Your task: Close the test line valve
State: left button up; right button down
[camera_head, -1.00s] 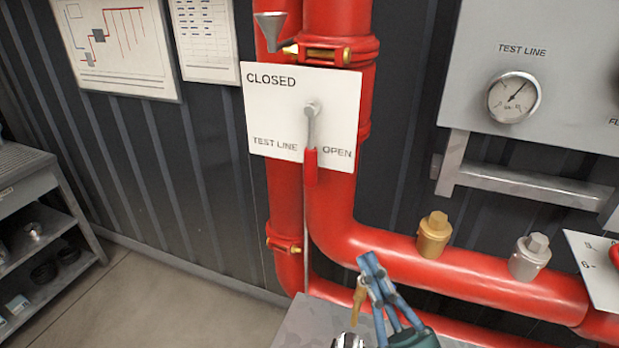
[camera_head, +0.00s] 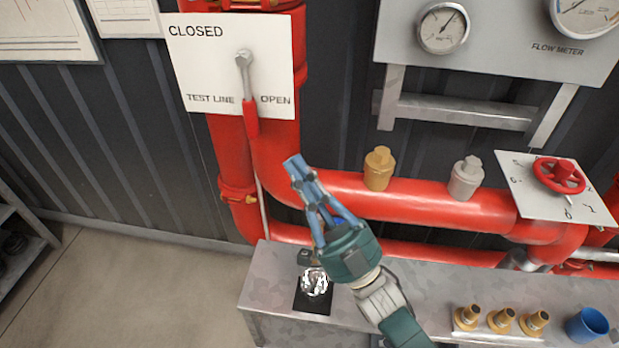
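The test line valve has a lever with a grey shank and a red handle (camera_head: 251,118). It hangs almost straight down, its handle beside the word OPEN on the white plate (camera_head: 207,68). CLOSED is printed at the plate's upper left. My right gripper (camera_head: 293,168), with blue fingers and a green body, is below and right of the handle in the picture, apart from it. Its fingers point up and left and hold nothing I can see. They overlap in this view, so their opening is unclear. My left gripper is not in view.
Red pipes (camera_head: 420,205) run behind my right gripper, with brass (camera_head: 378,168) and silver (camera_head: 466,178) fittings on top. A metal bench (camera_head: 270,290) below holds a shiny object, brass fittings (camera_head: 501,319) and a blue cup (camera_head: 587,325). A red handwheel (camera_head: 559,174) is at right.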

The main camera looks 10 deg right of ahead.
aim_at(252, 112)
jog(key=shift+w+a+r+p, duration=0.45)
jog(key=shift+w+a, duration=0.3)
jog(key=shift+w, duration=0.15)
jog(key=shift+w+a+r+p, duration=0.35)
jog(key=shift+w+a+r, duration=0.15)
jog(key=shift+w+a, duration=0.35)
jog(key=shift+w+a+r+p, duration=0.45)
jog(key=shift+w+a, duration=0.15)
jog(key=shift+w, duration=0.4)
